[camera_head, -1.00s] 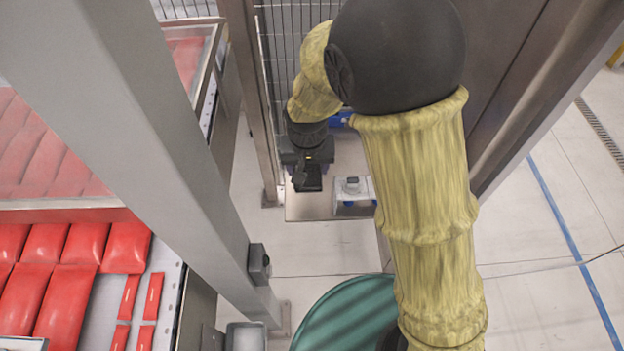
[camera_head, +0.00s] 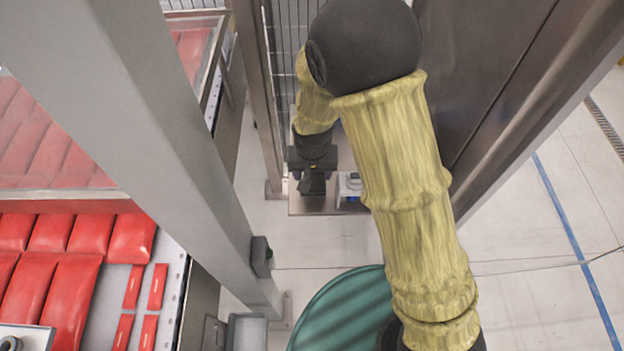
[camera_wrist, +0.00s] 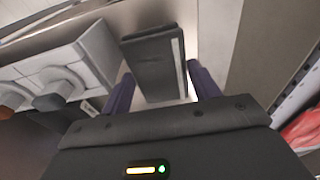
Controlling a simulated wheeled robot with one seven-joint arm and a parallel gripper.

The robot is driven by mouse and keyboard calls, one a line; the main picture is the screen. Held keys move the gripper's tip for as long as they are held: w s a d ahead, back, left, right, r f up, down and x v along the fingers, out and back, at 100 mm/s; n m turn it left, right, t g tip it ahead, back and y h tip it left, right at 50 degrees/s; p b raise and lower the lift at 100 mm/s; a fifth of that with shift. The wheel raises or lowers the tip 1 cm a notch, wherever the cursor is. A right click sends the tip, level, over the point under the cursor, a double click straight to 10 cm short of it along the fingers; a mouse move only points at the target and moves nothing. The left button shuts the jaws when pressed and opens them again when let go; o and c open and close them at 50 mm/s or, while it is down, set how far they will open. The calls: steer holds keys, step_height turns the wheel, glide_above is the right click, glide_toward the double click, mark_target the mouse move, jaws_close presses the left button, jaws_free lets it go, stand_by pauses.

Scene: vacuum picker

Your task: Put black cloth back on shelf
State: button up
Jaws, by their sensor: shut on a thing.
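My gripper (camera_wrist: 160,98) is shut on the black cloth (camera_wrist: 157,62), a folded dark block with a pale strip along one side, seen between the two purple fingers in the wrist view. In the head view my gripper (camera_head: 312,185) is over or at the small metal shelf (camera_head: 312,208) beside the mesh fence. The cloth shows there only as a dark shape under the wrist. I cannot tell whether it touches the shelf.
A light box with knobs (camera_wrist: 62,75) stands close left of the cloth in the wrist view. A grey post (camera_head: 150,130) and red packs (camera_head: 70,290) are at the left. A green drum (camera_head: 340,310) is below my arm. A steel cabinet (camera_head: 500,90) stands at the right.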

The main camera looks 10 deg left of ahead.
mark_target(312, 177)
steer(key=shift+f+p, duration=0.35)
steer(key=shift+f, duration=1.7)
steer(key=o, duration=0.9)
steer(key=shift+f, duration=0.1)
steer(key=r, duration=0.4)
steer(key=s+r, duration=0.1)
steer(key=r, duration=0.3)
steer(key=r+b, duration=0.1)
steer(key=r, duration=0.3)
steer(key=shift+s+d, duration=0.25)
steer(key=shift+s, duration=0.15)
